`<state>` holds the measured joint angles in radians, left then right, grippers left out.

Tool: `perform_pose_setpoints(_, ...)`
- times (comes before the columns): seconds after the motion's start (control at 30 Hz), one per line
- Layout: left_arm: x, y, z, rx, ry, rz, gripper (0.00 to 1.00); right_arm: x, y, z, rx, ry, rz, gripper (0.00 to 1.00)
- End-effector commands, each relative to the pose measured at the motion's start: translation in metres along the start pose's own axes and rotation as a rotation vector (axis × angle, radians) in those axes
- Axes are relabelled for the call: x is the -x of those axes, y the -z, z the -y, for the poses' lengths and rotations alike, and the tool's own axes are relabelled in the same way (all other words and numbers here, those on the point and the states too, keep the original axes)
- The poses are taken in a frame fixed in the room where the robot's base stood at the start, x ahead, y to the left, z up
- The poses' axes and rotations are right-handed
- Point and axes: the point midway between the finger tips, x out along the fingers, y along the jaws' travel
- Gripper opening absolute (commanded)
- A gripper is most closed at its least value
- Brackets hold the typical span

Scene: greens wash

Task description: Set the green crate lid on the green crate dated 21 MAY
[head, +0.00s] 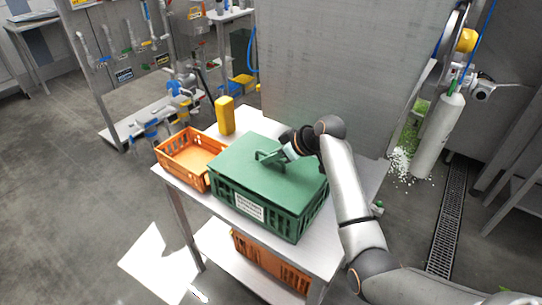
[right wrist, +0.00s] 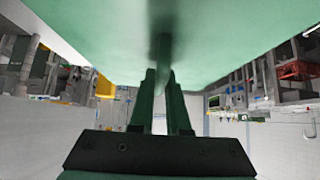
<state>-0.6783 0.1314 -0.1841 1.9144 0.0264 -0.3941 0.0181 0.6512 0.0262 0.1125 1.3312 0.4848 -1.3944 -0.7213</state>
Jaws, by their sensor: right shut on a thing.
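The green crate (head: 274,222) stands on the table, with a white label (head: 249,207) on its front wall; the date is too small to read. The green crate lid (head: 236,160) lies over the top of the crate, roughly in line with its walls. I cannot tell whether it is fully seated. My right gripper (head: 281,155) is shut on the lid's handle (head: 267,157). In the right wrist view the fingers (right wrist: 160,105) close on the handle, and the lid's surface (right wrist: 220,30) fills the top. My left gripper is not in view.
An empty orange crate (head: 174,165) stands left of the green crate, close to it. A yellow bottle (head: 225,115) stands behind. Another orange crate (head: 272,263) sits on the lower shelf. A large grey panel (head: 335,70) rises behind the table (head: 172,181).

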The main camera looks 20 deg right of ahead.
Motion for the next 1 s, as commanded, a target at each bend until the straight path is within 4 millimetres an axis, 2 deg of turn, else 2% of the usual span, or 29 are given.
perform_pose_setpoints(1.0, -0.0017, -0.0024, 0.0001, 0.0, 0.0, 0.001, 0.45, -0.0085, -0.0081, -0.0003, 0.001, -0.001, -0.002, 0.0)
